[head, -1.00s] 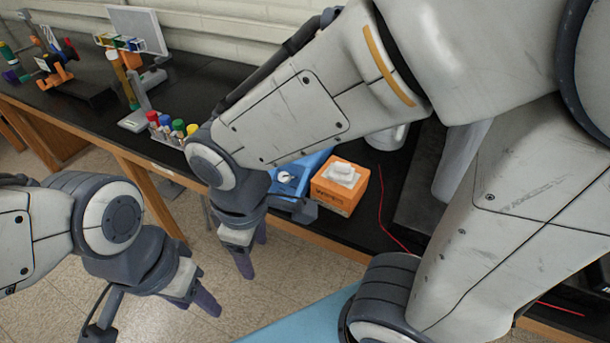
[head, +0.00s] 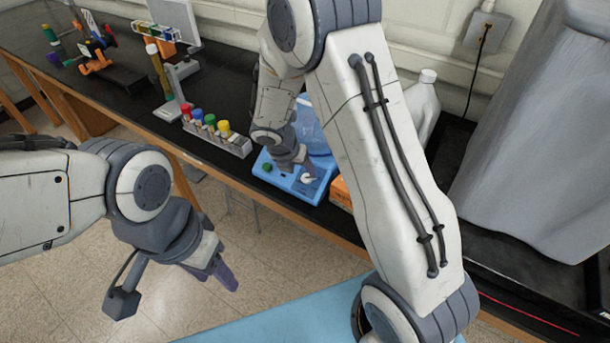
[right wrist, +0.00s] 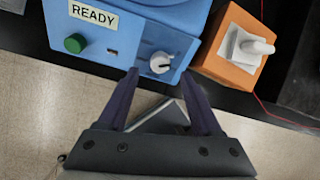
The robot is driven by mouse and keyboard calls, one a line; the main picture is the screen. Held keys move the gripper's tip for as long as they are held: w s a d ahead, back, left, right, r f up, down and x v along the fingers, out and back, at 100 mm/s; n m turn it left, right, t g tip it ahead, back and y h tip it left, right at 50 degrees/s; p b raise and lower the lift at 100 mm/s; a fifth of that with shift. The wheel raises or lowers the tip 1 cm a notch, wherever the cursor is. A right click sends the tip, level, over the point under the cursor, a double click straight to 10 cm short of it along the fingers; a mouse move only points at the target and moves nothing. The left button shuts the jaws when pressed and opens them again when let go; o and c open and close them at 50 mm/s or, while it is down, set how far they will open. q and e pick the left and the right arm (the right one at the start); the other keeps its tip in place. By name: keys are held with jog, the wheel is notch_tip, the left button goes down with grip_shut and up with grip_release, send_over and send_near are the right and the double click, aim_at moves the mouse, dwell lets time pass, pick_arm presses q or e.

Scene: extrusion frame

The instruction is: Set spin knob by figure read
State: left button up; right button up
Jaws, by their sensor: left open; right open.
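A blue machine (head: 285,181) stands on the black bench. Its front has a white knob (head: 307,177), a green button (head: 267,167) and a label reading READY. In the right wrist view the white knob (right wrist: 160,62) has a pointer mark, and the label (right wrist: 93,14) and green button (right wrist: 75,43) lie to its left. My right gripper (right wrist: 160,72) is open, its purple fingertips to either side of and just short of the knob; I cannot tell their exact gap from the panel. My left gripper (head: 228,280) is open and empty over the floor, away from the bench.
A grey covered object (head: 540,120) and a white jug (head: 425,105) are at the right.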

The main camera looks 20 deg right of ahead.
aim_at(305, 177)
jog(key=x, duration=0.5)
grip_shut()
